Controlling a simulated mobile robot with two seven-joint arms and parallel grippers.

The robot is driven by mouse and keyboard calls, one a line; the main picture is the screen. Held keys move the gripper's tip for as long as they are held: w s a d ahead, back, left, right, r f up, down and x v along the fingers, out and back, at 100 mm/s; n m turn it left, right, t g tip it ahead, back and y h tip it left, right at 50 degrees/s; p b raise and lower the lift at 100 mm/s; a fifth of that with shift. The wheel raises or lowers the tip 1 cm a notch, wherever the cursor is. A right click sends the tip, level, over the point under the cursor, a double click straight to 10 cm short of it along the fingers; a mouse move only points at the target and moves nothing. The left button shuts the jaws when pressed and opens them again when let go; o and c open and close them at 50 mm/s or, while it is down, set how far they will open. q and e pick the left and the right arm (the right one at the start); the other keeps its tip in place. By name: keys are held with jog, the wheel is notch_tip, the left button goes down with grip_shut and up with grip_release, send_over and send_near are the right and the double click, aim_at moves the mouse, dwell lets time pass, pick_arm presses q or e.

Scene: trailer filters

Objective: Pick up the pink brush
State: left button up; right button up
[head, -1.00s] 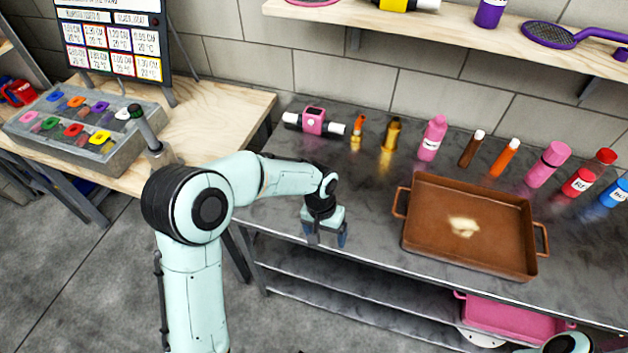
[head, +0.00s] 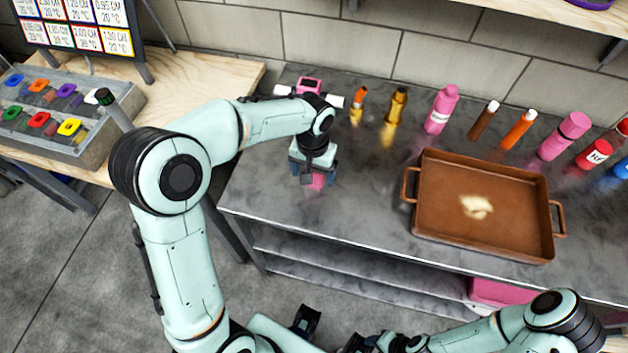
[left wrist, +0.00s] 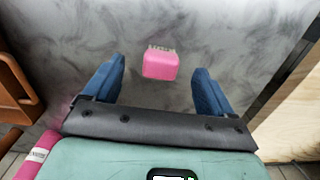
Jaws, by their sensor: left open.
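The pink brush (left wrist: 160,65) is a small pink block with pale bristles along its far edge, lying on the grey metal table. In the head view only a bit of its pink (head: 317,181) shows under my left gripper (head: 313,179). My left gripper points down at the table, open and empty. In the left wrist view its blue fingers (left wrist: 158,78) stand to either side of the brush, apart from it, with the brush between and slightly beyond the tips.
A brown tray (head: 431,158) with handles stands on the table (head: 370,210) to the right. Behind are a pink device with white ends (head: 309,86), a gold bottle (head: 397,105), a pink bottle (head: 440,108) and several others. The table around the brush is clear.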

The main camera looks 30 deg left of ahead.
pick_arm(q)
jog(key=f, duration=0.4)
jog(key=w+f, duration=0.1)
jog(key=f, duration=0.2)
jog(key=shift+a+f, duration=0.1)
jog(key=shift+a, duration=0.25)
jog(key=c, duration=1.1)
